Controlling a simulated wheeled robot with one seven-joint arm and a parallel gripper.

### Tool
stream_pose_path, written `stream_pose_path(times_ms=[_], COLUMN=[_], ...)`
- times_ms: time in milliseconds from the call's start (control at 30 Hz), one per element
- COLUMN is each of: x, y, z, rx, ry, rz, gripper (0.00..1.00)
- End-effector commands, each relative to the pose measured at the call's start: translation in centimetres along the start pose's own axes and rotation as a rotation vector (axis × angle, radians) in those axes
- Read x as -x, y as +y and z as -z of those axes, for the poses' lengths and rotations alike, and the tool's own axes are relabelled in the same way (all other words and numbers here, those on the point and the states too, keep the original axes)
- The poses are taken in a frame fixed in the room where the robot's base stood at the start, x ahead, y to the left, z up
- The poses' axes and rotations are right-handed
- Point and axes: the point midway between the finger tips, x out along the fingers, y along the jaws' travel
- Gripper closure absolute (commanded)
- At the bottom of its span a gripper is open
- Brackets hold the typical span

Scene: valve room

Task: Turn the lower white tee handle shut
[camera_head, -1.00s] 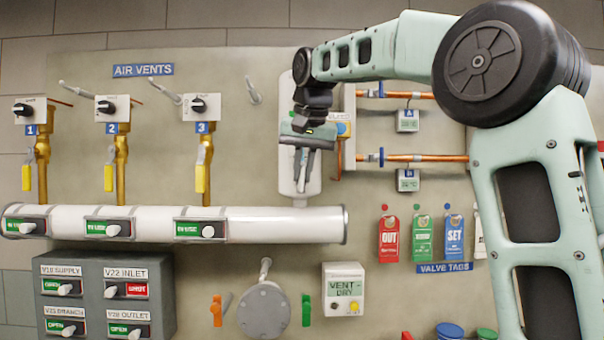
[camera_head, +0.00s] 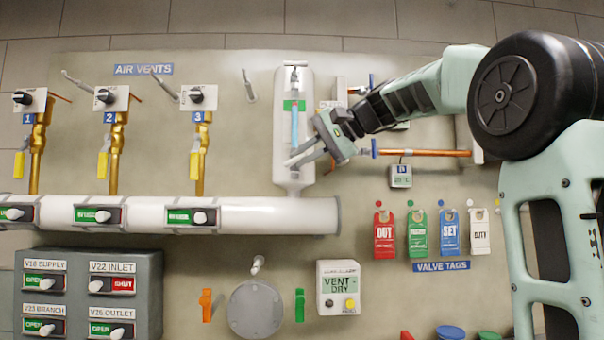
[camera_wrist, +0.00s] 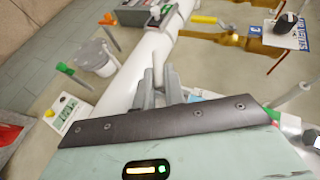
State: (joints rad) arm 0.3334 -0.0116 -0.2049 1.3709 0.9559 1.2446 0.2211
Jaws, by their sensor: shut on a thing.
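The white vertical vessel (camera_head: 307,90) stands on the long white pipe. A sight tube (camera_head: 294,128) with blue liquid runs down its front under a green plate (camera_head: 294,105). A small upper fitting with a handle (camera_head: 294,76) shows at the top of the tube. My gripper (camera_head: 300,158) reaches in from the right, its fingers slanting down-left across the tube's lower end. In the wrist view my fingers (camera_wrist: 158,88) are close together in front of the white pipe.
The horizontal white pipe (camera_head: 270,214) runs below my fingers. Copper lines (camera_head: 430,153) with grey tags lie right of the vessel, close to my wrist. Brass air vents (camera_head: 200,140) stand to the left. Valve tags (camera_head: 449,235) hang at the lower right.

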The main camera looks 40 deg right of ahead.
Motion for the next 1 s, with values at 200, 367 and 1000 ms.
stream_pose_path(times_ms=[200, 367, 1000], x=[-0.39, -0.45, -0.35], y=[1.34, 1.49, 1.21], z=[-0.14, -0.19, -0.14], rx=[-0.076, -0.124, -0.209], ry=[0.003, 0.001, -0.002], rz=[0.185, 0.301, 0.5], gripper=[1.0, 1.0, 1.0])
